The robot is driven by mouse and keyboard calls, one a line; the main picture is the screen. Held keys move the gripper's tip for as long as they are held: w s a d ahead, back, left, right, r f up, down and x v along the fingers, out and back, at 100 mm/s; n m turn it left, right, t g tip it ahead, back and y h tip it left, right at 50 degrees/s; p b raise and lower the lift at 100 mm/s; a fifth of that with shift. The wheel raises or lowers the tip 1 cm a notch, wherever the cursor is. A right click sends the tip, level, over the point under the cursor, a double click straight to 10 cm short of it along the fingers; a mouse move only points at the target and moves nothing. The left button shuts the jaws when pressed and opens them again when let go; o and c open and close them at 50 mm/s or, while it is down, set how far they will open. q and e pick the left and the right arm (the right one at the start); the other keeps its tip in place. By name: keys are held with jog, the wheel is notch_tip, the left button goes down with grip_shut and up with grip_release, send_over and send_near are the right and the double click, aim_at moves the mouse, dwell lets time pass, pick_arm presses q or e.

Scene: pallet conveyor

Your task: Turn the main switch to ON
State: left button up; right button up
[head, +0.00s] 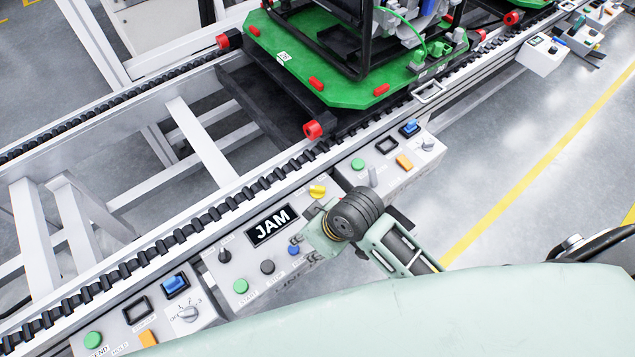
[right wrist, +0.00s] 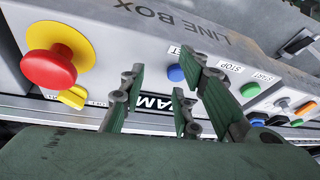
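My right gripper (head: 308,243) hangs over the right part of the grey line box. In the right wrist view its green fingers (right wrist: 165,92) are spread, with nothing between them. A black rotary knob (head: 224,256) stands on this box left of the JAM display (head: 272,226), apart from the gripper; its markings are too small to read. The right wrist view also shows a black handle-like part (right wrist: 298,42) at the upper right. My left gripper is out of view.
A red mushroom button (right wrist: 48,68) stands left of the fingers, a blue button (right wrist: 176,73) near them. The box also has a green button (head: 241,286) and a black button (head: 267,267). Neighbouring panels (head: 390,165) flank it. The conveyor (head: 150,245) carries a green pallet (head: 270,42) behind.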

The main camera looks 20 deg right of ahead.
jog(key=w+a+n, duration=0.1)
jog(key=w+a+r+n, duration=0.1)
jog(key=w+a, duration=0.1)
jog(key=shift+r+g, duration=0.1)
jog(key=shift+g, duration=0.2)
jog(key=w+n, duration=0.1)
jog(key=w, duration=0.1)
jog(key=w+r+n, duration=0.1)
jog(key=shift+a+n+g, duration=0.3)
jog(key=shift+g, duration=0.1)
jog(key=shift+n+g+h, duration=0.5)
jog(key=shift+n+h, duration=0.2)
jog(key=shift+n, duration=0.1)
jog(key=w+d, duration=0.1)
jog(key=w, duration=0.1)
jog(key=w+d+r, duration=0.1)
jog(key=d, duration=0.1)
jog(key=shift+w+r, duration=0.1)
jog(key=shift+w, duration=0.3)
notch_tip(320, 180, up, 3)
jog(key=h, duration=0.2)
send_over(318, 188)
jog(key=shift+a+g, duration=0.2)
jog(key=shift+g, duration=0.1)
jog(key=shift+d, duration=0.2)
notch_tip(318, 188, down, 7)
jog(key=shift+f+p, duration=0.2)
jog(key=shift+p, duration=0.1)
jog(key=shift+c, duration=0.6)
grip_shut()
